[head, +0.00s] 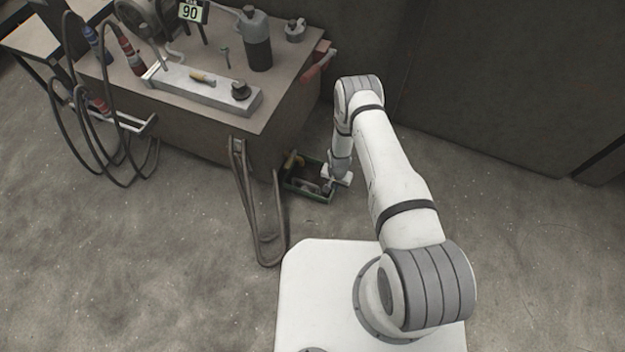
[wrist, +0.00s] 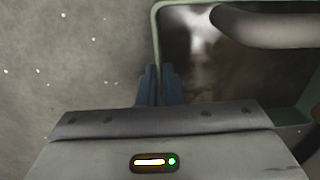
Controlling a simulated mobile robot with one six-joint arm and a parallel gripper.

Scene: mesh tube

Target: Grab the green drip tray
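The green drip tray (head: 307,195) is on the floor beside the workbench, with dark contents and a few loose items in it. In the wrist view, its pale green left wall (wrist: 156,40) runs down between the two blue fingers of my gripper (wrist: 160,70). The fingers are close together, one on each side of this wall, with only a thin gap between them. They look shut on the wall. In the head view, my gripper (head: 338,176) is at the tray's right side, and its fingertips are too small to make out.
A workbench (head: 270,90) stands behind and left of the tray. A bent tubular stand (head: 262,215) is just left of the tray. A grey rounded bar (wrist: 275,25) lies over the tray. Open floor (head: 540,250) extends to the right.

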